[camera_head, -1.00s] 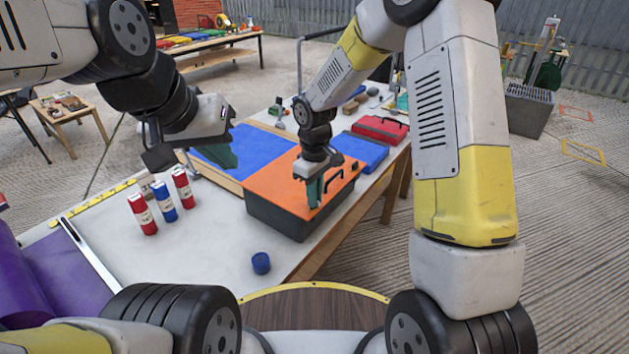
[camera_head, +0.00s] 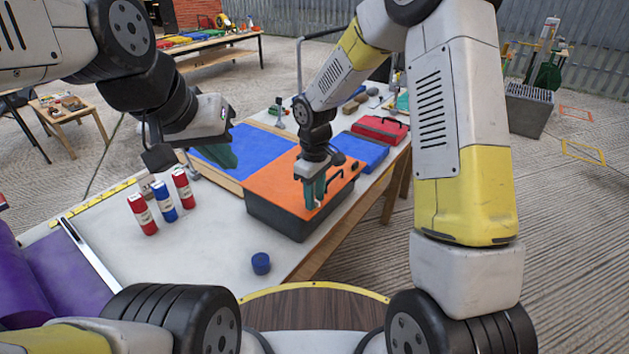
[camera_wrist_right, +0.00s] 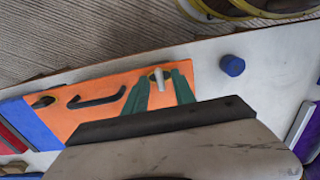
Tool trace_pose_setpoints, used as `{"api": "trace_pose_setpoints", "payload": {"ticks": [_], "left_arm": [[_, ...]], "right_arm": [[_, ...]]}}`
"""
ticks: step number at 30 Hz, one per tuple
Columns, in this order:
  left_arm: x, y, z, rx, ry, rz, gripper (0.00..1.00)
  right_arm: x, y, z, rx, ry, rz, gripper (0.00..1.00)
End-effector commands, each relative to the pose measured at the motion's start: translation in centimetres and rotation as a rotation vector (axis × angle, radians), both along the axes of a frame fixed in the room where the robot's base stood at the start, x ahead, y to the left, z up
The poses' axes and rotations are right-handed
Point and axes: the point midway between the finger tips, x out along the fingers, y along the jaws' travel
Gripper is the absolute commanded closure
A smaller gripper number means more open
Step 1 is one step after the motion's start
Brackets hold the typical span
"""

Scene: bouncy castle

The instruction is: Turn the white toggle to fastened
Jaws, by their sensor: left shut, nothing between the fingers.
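The white toggle (camera_wrist_right: 159,79) sits on the orange lid (camera_wrist_right: 110,85) of a dark grey case (camera_head: 290,222), near one end. In the right wrist view it lies between the two green fingers of my right gripper (camera_wrist_right: 160,90), with a visible gap on each side. In the head view my right gripper (camera_head: 315,192) points down at the lid's near end, and the toggle is not clearly visible there. My left gripper (camera_head: 224,157) is shut and empty, above the blue panel to the left of the case.
A black handle (camera_wrist_right: 97,100) and a dark fitting (camera_wrist_right: 43,101) are on the lid beside the toggle. A blue cap (camera_head: 261,263), red cans (camera_head: 142,214) and a blue can (camera_head: 165,202) stand on the white table. Blue (camera_head: 361,152) and red (camera_head: 380,130) cases lie beyond.

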Motion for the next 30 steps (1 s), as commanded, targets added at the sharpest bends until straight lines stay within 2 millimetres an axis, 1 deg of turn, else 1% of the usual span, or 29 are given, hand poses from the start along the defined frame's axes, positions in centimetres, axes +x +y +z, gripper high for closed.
{"api": "trace_pose_setpoints", "payload": {"ticks": [5,8,12,15,18,22,30], "left_arm": [[0.0,0.0,0.0,0.0,0.0,0.0,1.0],[0.0,0.0,0.0,0.0,0.0,0.0,1.0],[0.0,0.0,0.0,0.0,0.0,0.0,1.0],[0.0,0.0,0.0,0.0,0.0,0.0,1.0],[0.0,0.0,0.0,0.0,0.0,0.0,1.0],[0.0,0.0,0.0,0.0,0.0,0.0,1.0],[0.0,0.0,0.0,0.0,0.0,0.0,1.0]], "right_arm": [[0.1,0.0,0.5,0.0,-0.003,-0.001,0.68],[0.1,0.0,1.9,0.001,-0.003,-0.001,0.68],[0.1,0.0,4.4,0.001,-0.004,-0.001,0.68],[0.1,0.0,6.0,0.001,-0.003,-0.001,0.68],[0.1,0.0,7.1,0.0,-0.001,-0.001,0.68],[0.0,0.0,7.8,-0.001,-0.001,0.0,0.68],[0.0,0.0,7.8,0.0,0.0,0.0,0.68]]}}
